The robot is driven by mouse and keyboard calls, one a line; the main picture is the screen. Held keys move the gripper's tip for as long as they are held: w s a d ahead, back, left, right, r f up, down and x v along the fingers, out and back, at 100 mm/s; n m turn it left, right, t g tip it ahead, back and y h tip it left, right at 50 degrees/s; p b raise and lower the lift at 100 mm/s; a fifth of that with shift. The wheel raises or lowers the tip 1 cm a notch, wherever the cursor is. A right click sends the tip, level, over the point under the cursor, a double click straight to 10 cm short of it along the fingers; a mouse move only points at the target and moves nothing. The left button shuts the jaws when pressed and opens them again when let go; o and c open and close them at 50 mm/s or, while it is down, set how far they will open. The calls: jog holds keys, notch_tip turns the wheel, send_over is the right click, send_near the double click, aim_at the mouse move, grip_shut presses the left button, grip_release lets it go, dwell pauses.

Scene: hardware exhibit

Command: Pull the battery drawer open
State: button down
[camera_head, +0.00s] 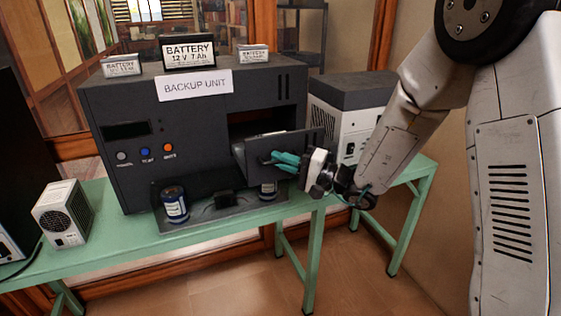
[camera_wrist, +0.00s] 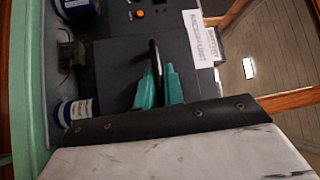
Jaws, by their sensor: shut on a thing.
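The dark grey backup unit (camera_head: 190,120) stands on a green table, with a label reading BACKUP UNIT on its top edge. Its battery drawer (camera_head: 298,146) sticks out of the dark opening at the unit's right front. My gripper (camera_head: 274,157) is at the drawer front with its green fingers closed on the drawer's handle. In the wrist view the green fingers (camera_wrist: 159,88) stand on both sides of the thin dark handle (camera_wrist: 154,62).
A blue cylinder (camera_head: 174,205) stands on the dark tray below the unit, and another is partly hidden under the drawer. Batteries, one labelled 12 V 7 Ah (camera_head: 188,52), stand on the unit. A grey-white box (camera_head: 350,105) is to its right, a small white one (camera_head: 64,214) to its left.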

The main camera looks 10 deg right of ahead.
jog(key=c, duration=1.9)
grip_release()
jog(key=shift+s+a, duration=0.15)
jog(key=shift+a, duration=0.25)
jog(key=shift+o, duration=0.6)
jog(key=shift+s+a, duration=0.1)
jog(key=shift+a, duration=0.3)
jog(key=shift+d, duration=0.1)
jog(key=v, duration=0.7)
jog(key=shift+s+d, duration=0.15)
jog(key=shift+d, duration=0.2)
